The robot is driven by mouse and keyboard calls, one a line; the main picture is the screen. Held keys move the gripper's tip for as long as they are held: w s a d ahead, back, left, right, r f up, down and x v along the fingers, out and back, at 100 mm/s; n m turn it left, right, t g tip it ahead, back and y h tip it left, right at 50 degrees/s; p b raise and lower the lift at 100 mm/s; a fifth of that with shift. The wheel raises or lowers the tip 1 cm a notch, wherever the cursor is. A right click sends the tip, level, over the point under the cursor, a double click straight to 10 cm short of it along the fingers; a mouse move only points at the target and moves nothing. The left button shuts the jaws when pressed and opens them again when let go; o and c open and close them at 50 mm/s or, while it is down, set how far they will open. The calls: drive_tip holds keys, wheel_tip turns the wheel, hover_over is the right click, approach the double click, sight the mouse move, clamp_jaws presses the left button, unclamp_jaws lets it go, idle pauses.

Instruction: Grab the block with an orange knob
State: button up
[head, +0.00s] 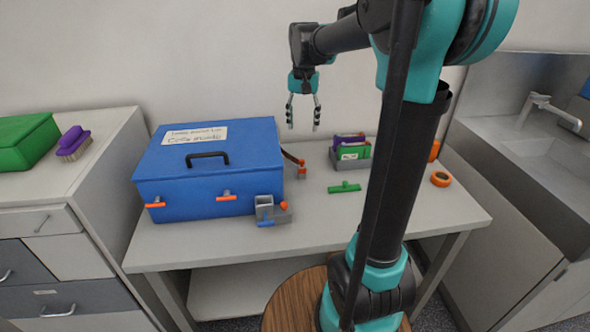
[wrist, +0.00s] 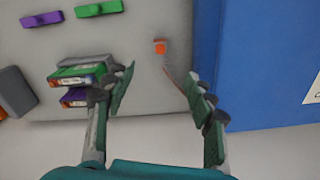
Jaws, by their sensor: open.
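A small grey block with an orange knob (head: 285,212) sits on the table at the front right corner of the blue box, beside a grey holder (head: 264,203) and a small blue piece (head: 265,223). Another small orange-topped piece (head: 302,172) stands by the box's right side; it also shows in the wrist view (wrist: 160,47), where a thin brown strip runs from it. My gripper (head: 303,110) is open and empty, high above the back of the table, fingers down. In the wrist view, my fingers (wrist: 165,95) are spread wide with nothing between them.
The blue box (head: 240,180) fills the table's left. A grey rack (head: 345,160) holds green and purple cases. A green block (head: 345,187), a purple block (wrist: 42,19) and an orange tape roll (head: 440,179) lie nearby. The table's front middle is clear.

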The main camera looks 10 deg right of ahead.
sight(302, 160)
wheel_tip(302, 160, down, 15)
drive_tip(key=shift+w+f, duration=0.1)
drive_tip(key=shift+f, duration=0.05)
idle(0.5)
drive_tip(key=shift+c, duration=0.5)
clamp_jaws()
